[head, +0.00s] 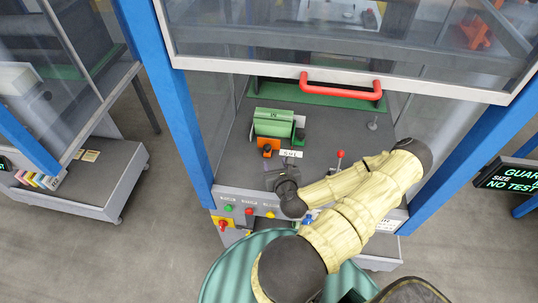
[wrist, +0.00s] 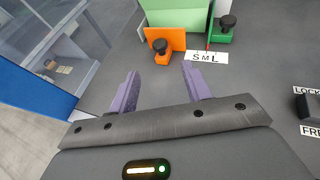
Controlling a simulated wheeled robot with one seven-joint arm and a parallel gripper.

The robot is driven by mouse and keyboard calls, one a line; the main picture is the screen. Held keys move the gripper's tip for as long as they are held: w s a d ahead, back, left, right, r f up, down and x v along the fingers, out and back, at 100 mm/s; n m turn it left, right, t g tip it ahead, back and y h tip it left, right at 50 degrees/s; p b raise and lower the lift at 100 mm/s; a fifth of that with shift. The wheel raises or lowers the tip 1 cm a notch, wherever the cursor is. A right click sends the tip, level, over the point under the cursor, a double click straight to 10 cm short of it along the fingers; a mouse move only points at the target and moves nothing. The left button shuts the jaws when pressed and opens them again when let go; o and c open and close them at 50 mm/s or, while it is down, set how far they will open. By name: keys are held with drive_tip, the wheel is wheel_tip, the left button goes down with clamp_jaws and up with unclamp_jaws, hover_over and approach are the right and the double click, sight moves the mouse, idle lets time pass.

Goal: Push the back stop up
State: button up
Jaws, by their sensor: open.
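A green block (head: 273,122) stands on the dark grey deck inside the machine. An orange plate with a black knob (head: 266,150) stands at its front left; the plate shows in the wrist view (wrist: 176,38). A small green bracket with a black knob (head: 299,137) is at its right, also in the wrist view (wrist: 223,37). No part is labelled as the back stop, so I cannot tell which it is. My gripper (head: 279,164) is in front of the orange plate; its two purple fingers (wrist: 160,68) are apart with nothing between them.
A white S M L label (wrist: 207,57) lies before the stops. A red-knobbed lever (head: 340,154) stands right of my gripper. The glass guard with a red handle (head: 340,86) is raised above the deck. A LOCK/FREE switch (wrist: 309,106) is at far right.

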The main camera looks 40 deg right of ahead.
drive_tip(key=b, duration=0.7)
approach(268, 148)
drive_tip(key=shift+f+x, duration=0.15)
drive_tip(key=shift+x, duration=0.5)
drive_tip(key=shift+f+x, duration=0.15)
drive_tip(key=shift+x, duration=0.55)
drive_tip(key=x, duration=0.2)
drive_tip(key=p+x, duration=0.1)
drive_tip(key=x, duration=0.2)
drive_tip(key=shift+w+d+r, duration=0.1)
drive_tip(key=shift+w, duration=0.25)
clamp_jaws()
